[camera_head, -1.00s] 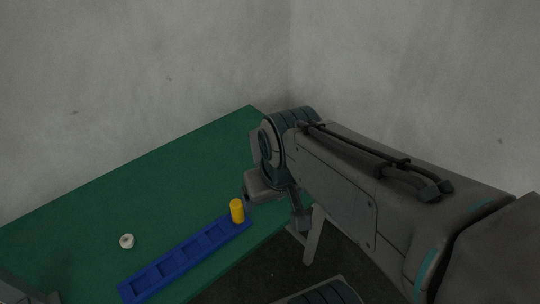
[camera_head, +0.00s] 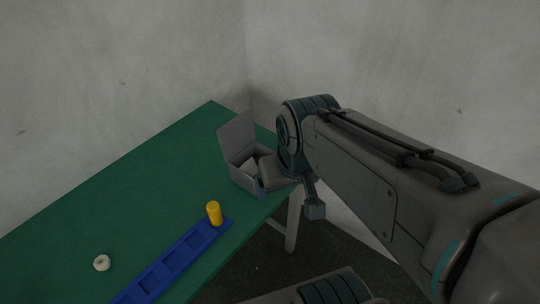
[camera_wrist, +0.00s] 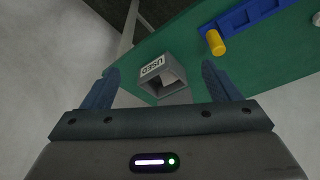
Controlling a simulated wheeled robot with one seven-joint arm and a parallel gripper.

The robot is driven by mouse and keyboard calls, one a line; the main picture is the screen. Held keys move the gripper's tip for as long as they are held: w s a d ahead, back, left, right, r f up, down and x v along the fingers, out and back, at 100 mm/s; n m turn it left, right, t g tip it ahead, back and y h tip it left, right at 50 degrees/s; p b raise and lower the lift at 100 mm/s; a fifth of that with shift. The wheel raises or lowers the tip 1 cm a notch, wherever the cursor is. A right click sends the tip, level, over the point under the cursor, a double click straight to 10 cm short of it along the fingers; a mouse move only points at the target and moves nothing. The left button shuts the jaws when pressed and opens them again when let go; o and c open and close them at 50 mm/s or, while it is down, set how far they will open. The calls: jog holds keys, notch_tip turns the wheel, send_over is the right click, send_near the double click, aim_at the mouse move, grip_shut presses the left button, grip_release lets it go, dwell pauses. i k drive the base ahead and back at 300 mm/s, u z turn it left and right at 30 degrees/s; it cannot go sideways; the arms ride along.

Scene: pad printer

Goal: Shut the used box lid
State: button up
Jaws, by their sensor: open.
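The used box (camera_head: 243,181) is a small grey box on the far right end of the green table, next to my gripper. Its flat lid (camera_head: 238,138) stands raised, and the box is open. The wrist view shows the box (camera_wrist: 151,84) from above, with a "USED" label (camera_wrist: 153,66) on its wall and a dark opening. My gripper (camera_wrist: 160,70) is open there, one finger on each side of the box in the picture, with nothing held. In the head view my arm hides most of the gripper and part of the box. I cannot tell whether the gripper touches it.
A blue slotted tray (camera_head: 170,262) lies along the table's near edge, with a yellow cylinder (camera_head: 214,214) at its far end. A white ring-like piece (camera_head: 101,262) lies left of it. The green table (camera_head: 120,195) is otherwise clear. Walls stand close behind.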

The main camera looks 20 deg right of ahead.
aim_at(235, 135)
jog(key=u, duration=0.45)
jog(key=k, duration=1.1)
jog(key=z, duration=0.45)
jog(key=i, duration=1.55)
jog(key=u, duration=0.55)
